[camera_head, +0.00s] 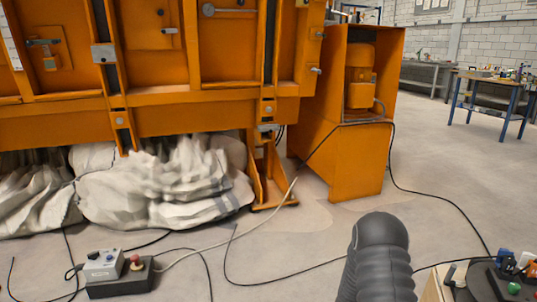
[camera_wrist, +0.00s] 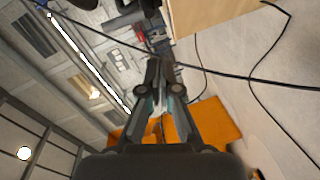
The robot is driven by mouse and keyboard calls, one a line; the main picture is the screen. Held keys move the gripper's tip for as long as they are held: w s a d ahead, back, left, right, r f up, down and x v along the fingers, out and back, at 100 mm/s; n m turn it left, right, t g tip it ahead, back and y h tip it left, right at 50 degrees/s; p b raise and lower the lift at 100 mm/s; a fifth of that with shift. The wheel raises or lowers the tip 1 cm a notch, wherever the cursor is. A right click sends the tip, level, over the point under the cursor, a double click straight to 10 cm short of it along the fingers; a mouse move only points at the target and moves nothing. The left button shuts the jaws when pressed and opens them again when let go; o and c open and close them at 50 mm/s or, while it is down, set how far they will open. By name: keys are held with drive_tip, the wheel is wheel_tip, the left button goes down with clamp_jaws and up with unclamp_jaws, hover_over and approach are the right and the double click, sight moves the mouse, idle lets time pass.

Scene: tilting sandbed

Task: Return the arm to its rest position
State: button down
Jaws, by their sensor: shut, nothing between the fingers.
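My gripper (camera_wrist: 160,72) shows in the middle of the wrist view. Its two dark fingers come together at the tips, with nothing between them. The wrist picture is turned on its side, with ceiling at left and floor at right. In the head view, a dark grey, ribbed, rounded part (camera_head: 380,255) rises from the bottom edge right of centre; I take it as part of my arm. My gripper's fingers do not show in the head view. No object touches the fingers.
A large orange machine (camera_head: 160,115) fills the left of the head view, with pale sacks (camera_head: 165,185) under it. An orange motor housing (camera_head: 345,150) stands right of it. A control box (camera_head: 118,280) and cables lie on the floor. A blue-legged workbench (camera_head: 500,85) stands far right.

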drive_tip(key=w+a+f+m+t+y, duration=0.1)
drive_tip(key=w+a+f+y, duration=0.1)
drive_tip(key=a+f+y, duration=0.65)
drive_tip(key=s+a+r+m+y, duration=0.1)
drive_tip(key=s+a+r+y, duration=0.2)
drive_tip(key=a, duration=0.4)
drive_tip(key=s+a+r+y, duration=0.2)
drive_tip(key=a+r+y, duration=0.2)
drive_tip(key=a+r, duration=0.25)
drive_tip(key=s+a+r, duration=0.3)
drive_tip(key=s+r, duration=0.6)
drive_tip(key=r, duration=0.1)
drive_tip(key=s+a+r+n+p, duration=0.1)
drive_tip(key=s+a+r, duration=0.2)
drive_tip(key=s+r, duration=0.7)
drive_tip(key=s+a+r+n+p, duration=0.1)
drive_tip(key=s+a+r, duration=0.2)
drive_tip(key=s+r, duration=0.7)
wheel_tip(320, 180, up, 2)
drive_tip(key=shift+r, duration=0.2)
